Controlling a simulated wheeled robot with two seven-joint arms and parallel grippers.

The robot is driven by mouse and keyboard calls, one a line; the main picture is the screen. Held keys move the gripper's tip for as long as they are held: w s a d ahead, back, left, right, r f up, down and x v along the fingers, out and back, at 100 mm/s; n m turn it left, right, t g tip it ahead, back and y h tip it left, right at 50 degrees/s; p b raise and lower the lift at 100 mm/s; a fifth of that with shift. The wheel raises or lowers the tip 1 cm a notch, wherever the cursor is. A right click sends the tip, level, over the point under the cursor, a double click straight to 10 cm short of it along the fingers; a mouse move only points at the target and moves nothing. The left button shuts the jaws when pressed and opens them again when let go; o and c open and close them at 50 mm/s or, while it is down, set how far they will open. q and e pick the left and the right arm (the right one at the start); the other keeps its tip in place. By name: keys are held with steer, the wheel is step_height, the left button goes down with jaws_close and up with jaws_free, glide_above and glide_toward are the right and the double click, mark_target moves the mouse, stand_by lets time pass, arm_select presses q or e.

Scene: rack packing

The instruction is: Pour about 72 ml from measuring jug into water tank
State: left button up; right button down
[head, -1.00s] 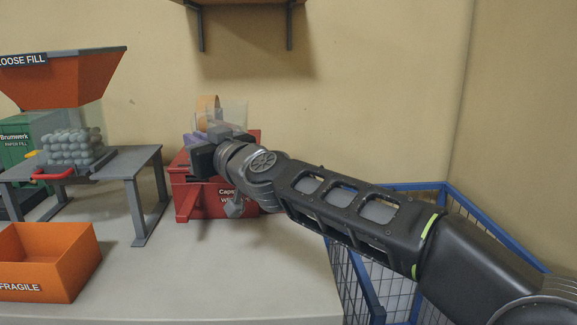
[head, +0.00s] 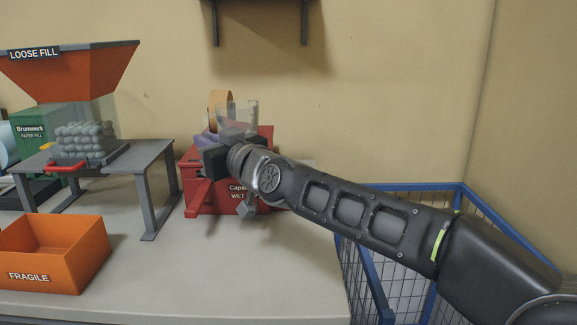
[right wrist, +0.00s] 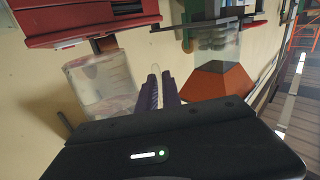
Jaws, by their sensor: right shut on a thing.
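The measuring jug (head: 247,113) is a clear vessel, partly hidden behind my right gripper (head: 228,133) in the head view. In the right wrist view the clear jug (right wrist: 100,82) shows large at left, with faint marks on its wall. My right gripper (right wrist: 158,90), with purple fingers, is shut on the jug and holds it above the red dispenser (head: 265,140). The jug's exact tilt and water level are hard to tell. No separate water tank can be made out; the arm covers part of the dispenser. My left gripper is not in view.
An orange ring (head: 221,98) stands at the dispenser's top. A grey stand (head: 150,150) with the loose fill hopper (head: 75,75) is to the left. An orange FRAGILE box (head: 55,255) sits front left. A blue wire cage (head: 365,260) is at right. A shelf hangs above.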

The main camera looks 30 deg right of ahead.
mark_target(221, 116)
steer(key=shift+r, duration=0.25)
steer(key=d+r+m, duration=0.1)
steer(key=d+r+m+p, duration=0.1)
steer(key=m, duration=0.1)
steer(key=r+m+p, duration=0.1)
steer(key=r, duration=0.1)
steer(key=shift+w+d+r+m, duration=0.1)
steer(key=shift+w+d+m, duration=0.3)
steer(key=shift+w+d+r+m, duration=0.1)
steer(key=shift+d+r+m, duration=0.05)
steer(key=shift+d+m, duration=0.15)
steer(key=shift+w+d+m, duration=0.1)
steer(key=shift+d+m, duration=0.3)
steer(key=shift+m, duration=0.1)
steer(key=shift+w+d+m, duration=0.15)
steer(key=shift+d+m, duration=0.25)
steer(key=shift+d, duration=0.1)
steer(key=shift+w+d+r+m+p, duration=0.25)
steer(key=shift+d+m+p, duration=0.3)
steer(key=shift+m, duration=0.25)
steer(key=shift+d+r+m+g+p, duration=0.1)
steer(key=shift+d+m+g+p, duration=0.2)
steer(key=shift+m+p, duration=0.5)
stand_by(0.9)
